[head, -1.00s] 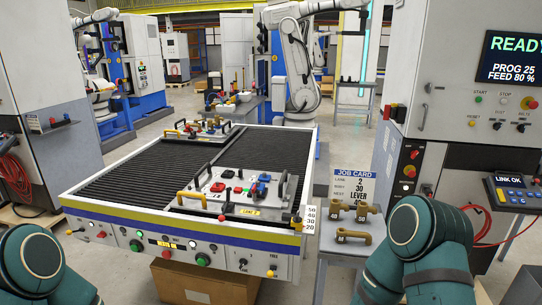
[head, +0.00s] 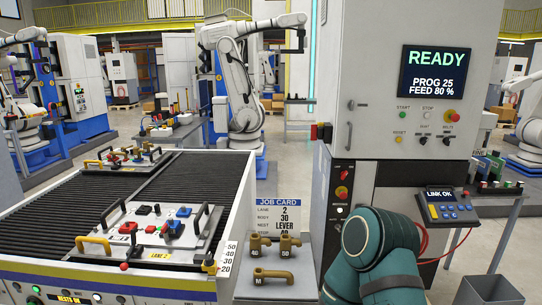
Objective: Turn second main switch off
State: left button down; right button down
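A grey machine cabinet (head: 390,40) stands right of centre. The narrow black switch panel (head: 340,190) on its front left carries a red knob (head: 342,192) on yellow, with other small controls above and below. I cannot tell which control is the second main switch, nor its position. A red and black part (head: 320,131) sticks out at the cabinet's left edge. Under the READY screen are buttons and two black selectors (head: 447,140). My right arm shows at the bottom, in front of the cabinet's lower part; its gripper is out of view. My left gripper is out of view.
A roller conveyor (head: 60,200) with a fixture plate (head: 170,228) fills the left. A control pendant (head: 448,206) sits on a shelf at right. A grey bin (head: 490,290) stands below.

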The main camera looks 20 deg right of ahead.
aim_at(316, 132)
jog(key=i+l, duration=0.1)
jog(key=l, duration=0.3)
jog(key=i+l, duration=0.1)
jog(key=l, duration=0.35)
jog(key=i+l, duration=0.15)
jog(key=l, duration=0.25)
jog(key=i+l, duration=0.1)
jog(key=l, duration=0.35)
jog(key=i+l, duration=0.1)
jog(key=l, duration=0.3)
jog(key=i+l, duration=0.1)
jog(key=l, duration=0.35)
jog(key=i+l, duration=0.1)
jog(key=l, duration=0.3)
